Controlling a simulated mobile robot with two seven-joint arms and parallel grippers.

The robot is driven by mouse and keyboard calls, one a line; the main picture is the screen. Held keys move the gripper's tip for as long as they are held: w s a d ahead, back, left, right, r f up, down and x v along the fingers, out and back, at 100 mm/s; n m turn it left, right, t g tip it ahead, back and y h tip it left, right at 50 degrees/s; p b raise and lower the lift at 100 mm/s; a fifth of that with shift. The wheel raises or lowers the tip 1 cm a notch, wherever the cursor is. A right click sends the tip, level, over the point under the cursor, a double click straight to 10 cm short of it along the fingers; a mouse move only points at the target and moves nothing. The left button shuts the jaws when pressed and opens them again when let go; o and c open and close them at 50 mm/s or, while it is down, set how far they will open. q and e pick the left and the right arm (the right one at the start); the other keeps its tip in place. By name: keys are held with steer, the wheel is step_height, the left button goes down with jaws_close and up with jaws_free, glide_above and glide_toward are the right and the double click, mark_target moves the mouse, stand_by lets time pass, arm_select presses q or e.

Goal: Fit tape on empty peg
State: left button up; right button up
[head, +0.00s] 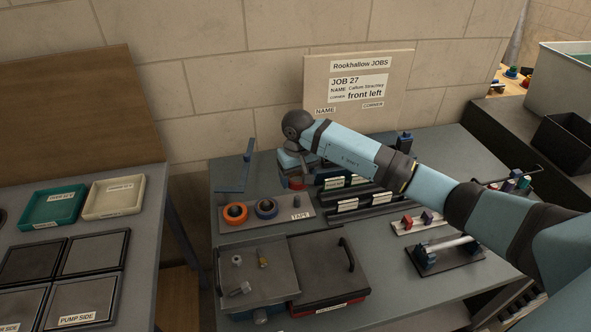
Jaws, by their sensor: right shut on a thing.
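The grey tape board (277,222), with a TAPE label at its right end, lies on the middle table. My right gripper (295,177) reaches over the board's right end, pointing down. It is shut on a red tape roll (296,185), which shows just below it, right of the blue roll. The gripper hides most of the red roll. I cannot see an empty peg or tell whether the red roll touches the board. My left gripper is out of view.
Labelled dark racks (352,204) lie right of the board. A grey tray (255,272) with small fittings and a red-and-black case (328,272) lie in front. A blue angled piece (247,166) stands behind. The job board (357,88) stands at the wall.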

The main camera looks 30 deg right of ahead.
mark_target(298, 198)
steer(key=shift+s+a+f, duration=0.1)
steer(key=shift+s+f, duration=0.1)
steer(key=shift+f, duration=0.3)
steer(key=shift+f+b, duration=0.35)
steer(key=shift+f, duration=0.05)
steer(key=shift+f+b, duration=0.3)
steer(key=shift+f, duration=0.45)
steer(key=shift+w+f, duration=0.1)
steer(key=shift+f, duration=0.6)
steer(key=shift+b, duration=0.85)
steer(key=shift+f+b, duration=0.35)
steer(key=shift+f, duration=0.1)
steer(key=shift+f+b, duration=1.65)
steer(key=shift+f, duration=0.2)
